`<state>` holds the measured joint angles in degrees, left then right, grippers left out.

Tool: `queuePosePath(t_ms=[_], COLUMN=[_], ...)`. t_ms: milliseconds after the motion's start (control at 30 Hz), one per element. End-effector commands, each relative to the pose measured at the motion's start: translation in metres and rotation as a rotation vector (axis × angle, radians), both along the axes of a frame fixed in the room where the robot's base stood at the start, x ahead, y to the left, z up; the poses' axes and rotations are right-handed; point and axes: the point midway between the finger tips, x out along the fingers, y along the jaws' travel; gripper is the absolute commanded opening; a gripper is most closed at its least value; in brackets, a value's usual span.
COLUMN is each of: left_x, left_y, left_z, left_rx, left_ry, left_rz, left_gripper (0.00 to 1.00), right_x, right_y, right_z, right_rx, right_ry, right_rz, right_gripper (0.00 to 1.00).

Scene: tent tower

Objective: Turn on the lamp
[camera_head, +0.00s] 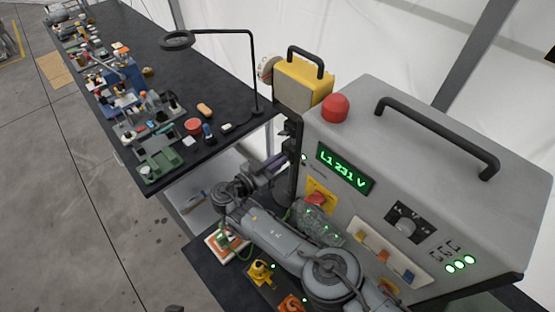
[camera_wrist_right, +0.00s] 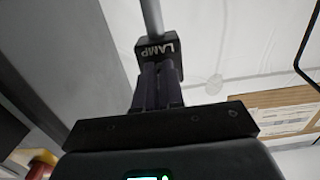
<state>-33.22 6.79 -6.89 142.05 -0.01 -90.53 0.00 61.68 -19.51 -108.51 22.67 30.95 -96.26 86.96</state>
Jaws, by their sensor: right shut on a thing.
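A black desk lamp with a ring-shaped head (camera_head: 178,40) stands on the dark workbench, its thin pole (camera_head: 254,75) rising near the bench's right end. No glow shows on its ring. My right gripper (camera_head: 284,156) is beside the left side of the grey control box. In the right wrist view, my right gripper (camera_wrist_right: 157,80) is shut on a dark block labelled LAMP (camera_wrist_right: 158,47). A grey rod (camera_wrist_right: 152,16) extends from the block's far end. The fingertips hide part of the block. My left gripper is not in view.
The grey control box (camera_head: 450,130) with a green display (camera_head: 345,168) and red button (camera_head: 335,107) stands close to my right arm. A yellow case (camera_head: 302,80) is behind it. Small parts crowd the workbench's left side (camera_head: 115,75); a cardboard box shows in the wrist view (camera_wrist_right: 275,110).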

Motion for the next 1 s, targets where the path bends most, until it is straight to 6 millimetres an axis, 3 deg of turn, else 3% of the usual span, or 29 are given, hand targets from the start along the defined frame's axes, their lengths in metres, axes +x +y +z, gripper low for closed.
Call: queuePosePath(t_ms=[500, 1000], left_x=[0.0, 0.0], left_y=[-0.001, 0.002], left_z=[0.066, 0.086], left_rx=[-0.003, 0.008], left_ry=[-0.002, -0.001], left_rz=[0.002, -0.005], left_gripper=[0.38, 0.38], right_x=[0.0, 0.002], right_y=[0.0, -0.002], right_z=[0.019, 0.022], right_rx=[0.283, 0.429], right_ry=[0.231, 0.352], right_rz=[-0.001, 0.0], right_gripper=[0.0, 0.0])
